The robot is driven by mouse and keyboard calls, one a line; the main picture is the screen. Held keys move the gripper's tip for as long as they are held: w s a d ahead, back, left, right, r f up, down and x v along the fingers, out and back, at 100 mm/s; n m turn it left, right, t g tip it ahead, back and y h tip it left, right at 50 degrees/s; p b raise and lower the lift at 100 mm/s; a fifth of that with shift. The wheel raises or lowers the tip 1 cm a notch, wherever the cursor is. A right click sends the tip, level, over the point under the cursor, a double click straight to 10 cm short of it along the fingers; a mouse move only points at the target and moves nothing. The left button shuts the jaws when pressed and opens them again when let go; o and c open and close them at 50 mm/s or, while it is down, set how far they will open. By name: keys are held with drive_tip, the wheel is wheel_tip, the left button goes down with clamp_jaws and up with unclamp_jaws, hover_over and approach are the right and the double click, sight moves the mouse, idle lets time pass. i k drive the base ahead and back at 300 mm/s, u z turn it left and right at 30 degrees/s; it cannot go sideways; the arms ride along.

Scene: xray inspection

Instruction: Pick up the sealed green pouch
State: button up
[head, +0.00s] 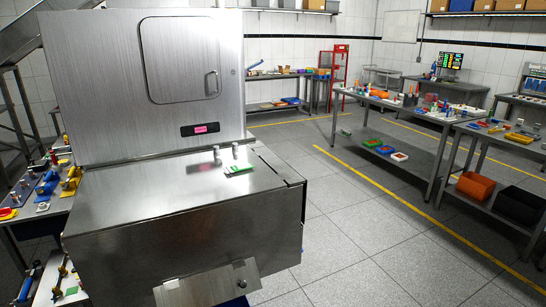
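A small flat green-and-white packet (239,168) lies on the steel top of the inspection machine (150,205), near its right end. It looks like the green pouch, but it is too small to tell whether it is sealed. Two small pale upright pieces stand just behind it, toward the cabinet. My gripper is not in view, and nothing is seen touching the packet.
The machine's tall steel cabinet (90,90) rises behind the ledge. A cluttered table (38,215) stands at the left. Workbenches with parts and bins (474,185) stand at the right. The tiled floor (345,235) between is clear.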

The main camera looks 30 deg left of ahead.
sight(242, 166)
drive_tip(key=u, duration=0.15)
drive_tip(key=i, duration=1.85)
drive_tip(key=u, duration=1.15)
drive_tip(key=i, duration=0.9)
drive_tip(key=u, duration=1.45)
drive_tip(key=i, duration=0.4)
drive_tip(key=u, duration=0.2)
